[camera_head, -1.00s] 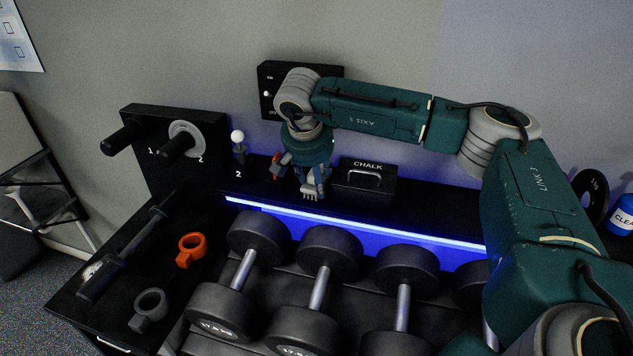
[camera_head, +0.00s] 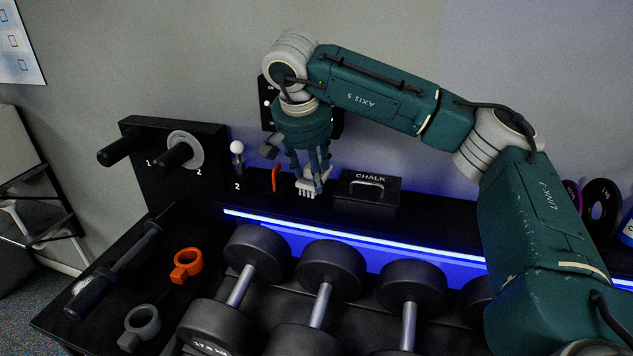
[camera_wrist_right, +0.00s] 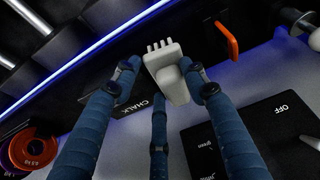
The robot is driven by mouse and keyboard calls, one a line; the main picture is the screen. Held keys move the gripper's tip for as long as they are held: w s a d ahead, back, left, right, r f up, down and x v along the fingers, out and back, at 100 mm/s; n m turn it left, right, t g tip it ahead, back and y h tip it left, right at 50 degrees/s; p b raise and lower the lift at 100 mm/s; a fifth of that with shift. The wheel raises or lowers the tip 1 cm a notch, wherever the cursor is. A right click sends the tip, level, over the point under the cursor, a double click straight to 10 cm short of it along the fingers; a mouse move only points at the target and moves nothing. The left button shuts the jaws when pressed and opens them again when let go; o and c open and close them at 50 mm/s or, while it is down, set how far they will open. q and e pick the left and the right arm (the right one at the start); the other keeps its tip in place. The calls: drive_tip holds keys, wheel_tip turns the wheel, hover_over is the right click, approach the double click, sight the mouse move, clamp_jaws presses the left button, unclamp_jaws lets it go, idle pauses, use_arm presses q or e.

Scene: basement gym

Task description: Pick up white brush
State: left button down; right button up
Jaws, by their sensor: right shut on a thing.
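The white brush (camera_head: 307,188) has its bristle end pointing down in the head view, above the dark back ledge, left of the chalk box. My right gripper (camera_head: 316,172) is shut on its upper part. In the right wrist view the brush (camera_wrist_right: 168,75) sits between the blue fingers of the gripper (camera_wrist_right: 165,80), bristles at the far end. The fingers hide part of its body in the head view. Whether it still touches the ledge is hard to tell. My left gripper is not in view.
A black chalk box (camera_head: 369,188) with a handle stands right of the brush. An orange clip (camera_head: 275,178) and a white ball on a post (camera_head: 237,148) stand left. A black switch panel (camera_head: 337,122) is on the wall behind. Dumbbells (camera_head: 331,268) fill the front.

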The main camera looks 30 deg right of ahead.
drive_tip(key=s+a+b, duration=0.3)
drive_tip(key=s+a, duration=0.8)
drive_tip(key=a, duration=0.2)
drive_tip(key=shift+b, duration=0.35)
